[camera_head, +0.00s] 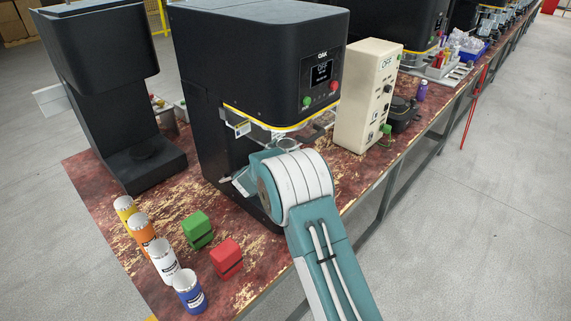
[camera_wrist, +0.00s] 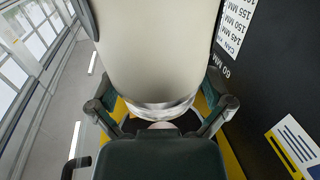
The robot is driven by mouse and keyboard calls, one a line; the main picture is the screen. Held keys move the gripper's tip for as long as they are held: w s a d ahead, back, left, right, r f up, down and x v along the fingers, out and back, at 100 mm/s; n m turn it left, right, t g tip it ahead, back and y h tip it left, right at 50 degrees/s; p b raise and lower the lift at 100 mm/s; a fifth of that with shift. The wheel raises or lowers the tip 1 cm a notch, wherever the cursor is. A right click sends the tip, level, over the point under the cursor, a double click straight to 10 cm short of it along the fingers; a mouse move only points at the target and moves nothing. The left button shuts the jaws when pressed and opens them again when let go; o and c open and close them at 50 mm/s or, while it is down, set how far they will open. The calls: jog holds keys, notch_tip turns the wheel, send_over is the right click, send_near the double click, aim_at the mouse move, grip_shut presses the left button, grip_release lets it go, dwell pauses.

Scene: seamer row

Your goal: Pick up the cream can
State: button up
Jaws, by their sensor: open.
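The cream can (camera_wrist: 155,50) fills the upper middle of the wrist view, large and close, with a silvery rim at the end nearer my palm. My gripper (camera_wrist: 153,35) is open, with one dark finger on each side of the can. The can lies between the fingers; I cannot tell whether either finger touches it. In the head view, my wrist reaches into the working space of the black seamer (camera_head: 225,75). There the fingertips and the cream can are hidden or too small to make out.
The seamer's dark panel with a height scale (camera_wrist: 237,25) stands close on the right in the wrist view. Yellow (camera_head: 124,208), orange (camera_head: 141,230), white (camera_head: 163,259) and blue (camera_head: 187,293) cans, plus green (camera_head: 197,230) and red (camera_head: 227,259) blocks, stand at the near bench end. A cream control box (camera_head: 359,95) stands right.

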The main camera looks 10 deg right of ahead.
jog(key=shift+d, duration=0.1)
jog(key=c, duration=0.9)
jog(key=shift+r, duration=0.1)
jog(key=shift+r, duration=0.1)
